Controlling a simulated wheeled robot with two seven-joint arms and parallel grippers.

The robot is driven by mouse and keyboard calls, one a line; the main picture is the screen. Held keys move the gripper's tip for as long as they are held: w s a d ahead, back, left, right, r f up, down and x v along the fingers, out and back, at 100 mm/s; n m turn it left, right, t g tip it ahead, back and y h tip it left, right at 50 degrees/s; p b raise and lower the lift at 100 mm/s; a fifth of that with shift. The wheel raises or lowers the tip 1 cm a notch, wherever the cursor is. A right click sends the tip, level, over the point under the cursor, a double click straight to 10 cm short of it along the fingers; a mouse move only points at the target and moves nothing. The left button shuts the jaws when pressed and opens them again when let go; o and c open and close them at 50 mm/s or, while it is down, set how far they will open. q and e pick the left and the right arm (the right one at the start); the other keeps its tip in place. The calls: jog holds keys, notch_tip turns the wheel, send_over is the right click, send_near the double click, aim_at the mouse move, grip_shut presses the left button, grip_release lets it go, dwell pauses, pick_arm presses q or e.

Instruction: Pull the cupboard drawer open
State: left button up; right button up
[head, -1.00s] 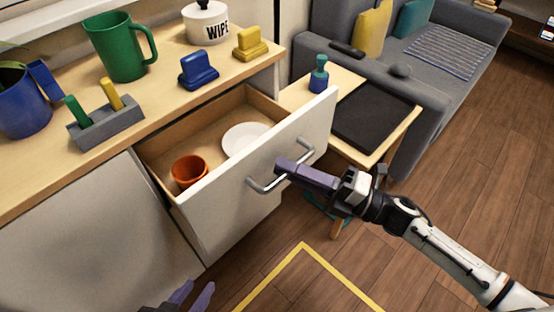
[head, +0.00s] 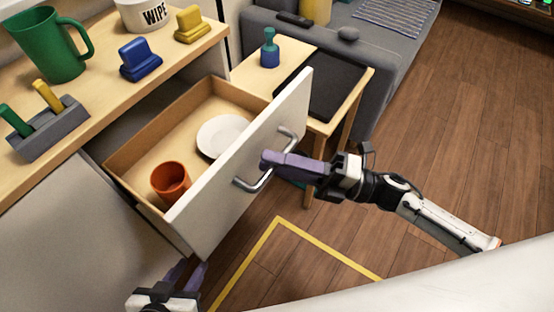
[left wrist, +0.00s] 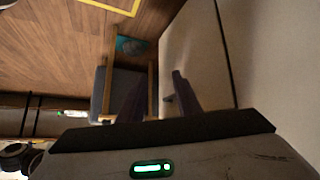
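The cupboard drawer (head: 212,212) stands well open, with its white front and wooden box in the head view. An orange cup (head: 171,180) and a white plate (head: 220,136) are inside it. My right gripper (head: 272,161) is shut on the drawer's grey bar handle (head: 254,186), near its middle; its fingers cover part of the bar. My left gripper (head: 187,275) is low in the head view, below the drawer's near corner, open and empty. Its two spread purple fingers also show in the left wrist view (left wrist: 158,98).
The cupboard top (head: 95,107) holds a green mug (head: 48,47), a WIPE canister (head: 145,14), blue and yellow blocks and a grey holder (head: 47,130). A small side table (head: 352,112) stands close behind the drawer front. Yellow tape (head: 250,250) marks open floor.

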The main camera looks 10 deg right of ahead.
jog(key=shift+o, duration=0.6)
jog(key=shift+s+d+f, duration=0.1)
jog(key=shift+d, duration=0.15)
jog(key=v, duration=0.9)
jog(key=shift+s+d, duration=0.15)
jog(key=shift+d, duration=0.2)
